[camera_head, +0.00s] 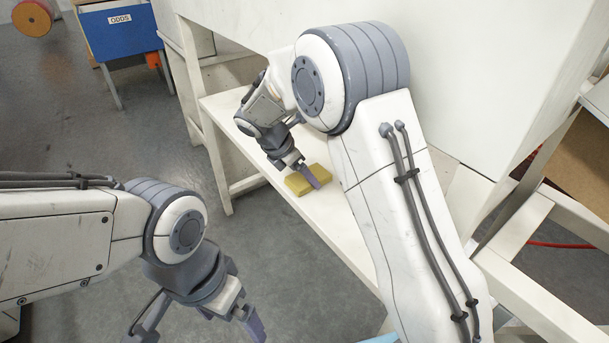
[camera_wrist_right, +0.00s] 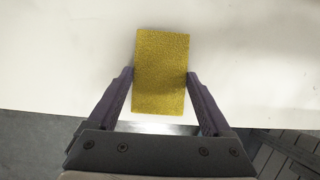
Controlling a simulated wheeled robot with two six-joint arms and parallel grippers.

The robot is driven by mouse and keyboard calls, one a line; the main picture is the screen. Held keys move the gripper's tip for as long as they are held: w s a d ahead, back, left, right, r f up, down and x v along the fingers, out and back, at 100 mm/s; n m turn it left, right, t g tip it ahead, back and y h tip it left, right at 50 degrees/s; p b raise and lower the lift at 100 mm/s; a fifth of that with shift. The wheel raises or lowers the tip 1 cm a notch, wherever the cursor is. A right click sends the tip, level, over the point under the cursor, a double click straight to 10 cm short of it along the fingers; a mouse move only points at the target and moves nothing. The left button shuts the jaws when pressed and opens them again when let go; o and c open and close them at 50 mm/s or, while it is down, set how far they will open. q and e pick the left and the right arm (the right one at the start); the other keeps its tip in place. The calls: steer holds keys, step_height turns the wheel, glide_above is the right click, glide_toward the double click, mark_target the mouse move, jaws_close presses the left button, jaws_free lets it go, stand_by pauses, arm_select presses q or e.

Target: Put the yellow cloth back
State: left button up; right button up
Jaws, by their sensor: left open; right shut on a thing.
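The yellow cloth (camera_head: 307,181) is a flat folded block on the white shelf (camera_head: 335,215) under the bench in the head view. My right gripper (camera_head: 311,179) reaches down to it and is shut on it. In the right wrist view the cloth (camera_wrist_right: 161,70) stands between the two dark fingers of my right gripper (camera_wrist_right: 160,85), one on each long side, with the white shelf surface behind. My left gripper (camera_head: 198,330) is open and empty over the grey floor at the lower left of the head view.
A blue bin labelled ODDS (camera_head: 122,32) stands at the upper left. A red and orange roll (camera_head: 32,18) is in the top left corner. White bench legs (camera_head: 215,150) frame the shelf. A red cable (camera_head: 560,245) lies at the right. The floor on the left is clear.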

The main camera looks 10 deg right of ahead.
mark_target(301, 179)
steer(key=o, duration=1)
steer(key=shift+r, duration=0.1)
steer(key=p+v, duration=0.3)
steer(key=v, duration=0.9)
steer(key=b+x, duration=0.3)
steer(key=x, duration=0.9)
steer(key=shift+d+f, duration=0.1)
steer(key=shift+f, duration=0.25)
step_height(301, 179, up, 4)
steer(key=shift+r+p, duration=0.15)
steer(key=shift+p, duration=0.6)
steer(key=shift+s+a, duration=0.15)
steer(key=shift+a, duration=0.35)
